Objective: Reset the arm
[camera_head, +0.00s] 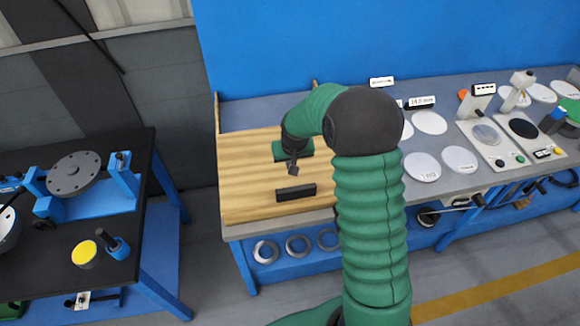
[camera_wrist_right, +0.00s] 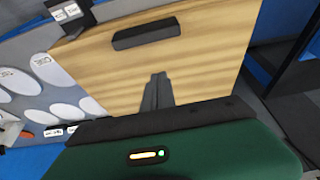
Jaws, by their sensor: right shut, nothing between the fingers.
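My right arm, green with ribbed sleeves and a dark elbow, rises from the bottom of the head view and bends left over a wooden board (camera_head: 245,175). My right gripper (camera_head: 293,170) hangs above the board, pointing down, with its dark fingers together and nothing between them. The fingers (camera_wrist_right: 158,80) also show closed in the right wrist view. A black rectangular block (camera_head: 296,192) lies on the board just in front of the gripper, apart from it. The block also shows in the wrist view (camera_wrist_right: 147,31). My left gripper is not in view.
The grey bench (camera_head: 440,125) continues right with several white discs (camera_head: 422,166) and small devices (camera_head: 490,135). A black table (camera_head: 110,265) with a blue flange fixture (camera_head: 95,195) stands at the left, across a floor gap. Metal rings (camera_head: 266,251) lie on the shelf below.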

